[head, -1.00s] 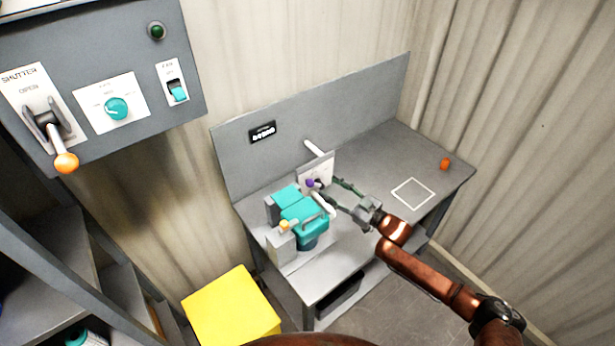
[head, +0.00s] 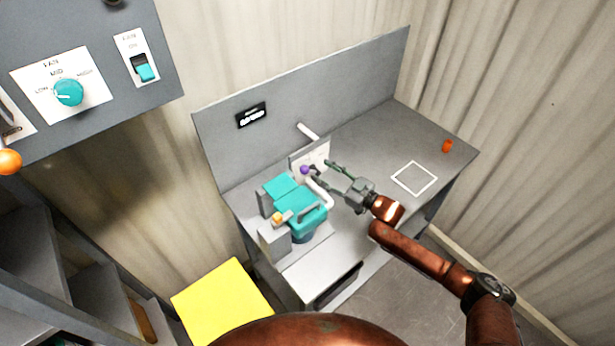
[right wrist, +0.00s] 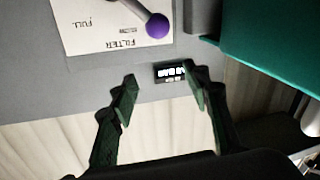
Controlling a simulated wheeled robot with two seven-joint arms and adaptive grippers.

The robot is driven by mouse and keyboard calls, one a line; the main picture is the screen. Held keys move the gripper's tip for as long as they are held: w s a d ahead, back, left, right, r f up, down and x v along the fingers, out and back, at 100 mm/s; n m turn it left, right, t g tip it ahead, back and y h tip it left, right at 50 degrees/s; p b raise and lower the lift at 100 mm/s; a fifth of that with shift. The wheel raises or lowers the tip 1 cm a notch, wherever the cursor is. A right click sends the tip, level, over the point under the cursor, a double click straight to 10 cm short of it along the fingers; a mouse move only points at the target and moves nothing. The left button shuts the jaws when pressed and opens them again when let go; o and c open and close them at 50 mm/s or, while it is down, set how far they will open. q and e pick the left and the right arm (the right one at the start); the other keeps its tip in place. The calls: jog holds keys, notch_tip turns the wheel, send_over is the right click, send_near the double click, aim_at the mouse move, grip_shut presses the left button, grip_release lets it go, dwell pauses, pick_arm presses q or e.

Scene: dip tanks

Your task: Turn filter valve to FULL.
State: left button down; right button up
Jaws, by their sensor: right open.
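The filter valve is a grey lever with a purple ball knob (head: 305,170) in front of a white label plate at the back of the grey bench. In the right wrist view the purple knob (right wrist: 157,25) is at the top, and the plate (right wrist: 85,35) shows upside down with "FILTER" and "FULL" printed on it. The lever slants; the knob end lies on the side away from "FULL". My right gripper (head: 320,171) is open and empty, its fingertips close to the knob. In the right wrist view the fingers (right wrist: 160,75) stand apart with the knob outside them. My left gripper is not in view.
A teal machine (head: 303,215) with pale pipes stands left of the gripper on the bench (head: 385,150). A yellow box (head: 222,305) stands below left. A control panel (head: 110,110) hangs upper left.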

aim_at(308, 172)
notch_tip(308, 172, down, 5)
jog(key=b, duration=0.4)
jog(key=shift+x, duration=3.8)
jog(key=shift+c, duration=0.4)
grip_shut()
